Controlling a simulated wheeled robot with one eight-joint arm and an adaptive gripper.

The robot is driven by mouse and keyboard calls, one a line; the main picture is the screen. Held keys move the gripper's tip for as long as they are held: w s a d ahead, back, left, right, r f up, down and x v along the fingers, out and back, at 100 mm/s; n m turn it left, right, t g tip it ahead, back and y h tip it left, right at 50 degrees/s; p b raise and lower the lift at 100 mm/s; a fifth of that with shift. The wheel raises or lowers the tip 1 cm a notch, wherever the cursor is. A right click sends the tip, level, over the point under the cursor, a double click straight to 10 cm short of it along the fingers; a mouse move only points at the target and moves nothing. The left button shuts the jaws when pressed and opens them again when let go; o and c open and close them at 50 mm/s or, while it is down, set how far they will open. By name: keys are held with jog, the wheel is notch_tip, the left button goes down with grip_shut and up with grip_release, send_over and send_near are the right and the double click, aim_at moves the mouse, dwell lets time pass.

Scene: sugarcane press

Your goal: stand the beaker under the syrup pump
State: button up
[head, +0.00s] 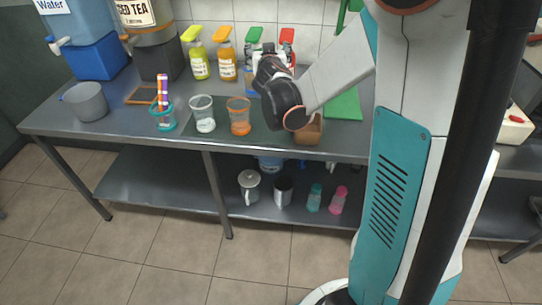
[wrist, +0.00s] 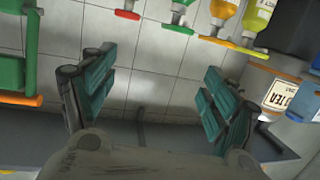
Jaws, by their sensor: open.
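Two clear beakers stand upright on the dark mat on the counter in the head view: one with white at its base (head: 202,114) and one orange-tinted (head: 240,116). Pump bottles stand behind them along the wall: a yellow-green one (head: 199,62), an orange one (head: 227,63), then a green-topped pump (head: 253,36) and a red-topped pump (head: 287,37). My gripper (wrist: 155,92) is open and empty in the wrist view, its teal pads wide apart before the wall tiles. In the head view its fingers are hidden behind my dark wrist, in front of the right-hand pumps.
A teal cup with straws (head: 164,118) and a grey pot (head: 86,102) stand left of the beakers. A brown box (head: 308,131) lies right, below my wrist. Drink dispensers (head: 96,58) fill the back left. The lower shelf (head: 160,180) holds a pitcher, mug and bottles.

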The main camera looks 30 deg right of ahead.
jog(key=s+a+f+n+g+y, duration=0.1)
jog(key=s+a, duration=0.4)
jog(key=s, duration=0.6)
jog(key=s+a+f+n+g+y, duration=0.2)
jog(key=s+a, duration=0.4)
jog(key=s, duration=0.6)
jog(key=s+a+f+n+g+y, duration=0.1)
jog(key=s+a, duration=0.5)
jog(key=s, duration=0.6)
jog(key=f+g+y, duration=0.1)
jog(key=g+y, duration=0.1)
jog(key=g, duration=0.1)
jog(key=shift+s+n+g+y, duration=0.15)
jog(key=shift+n+g+y, duration=0.15)
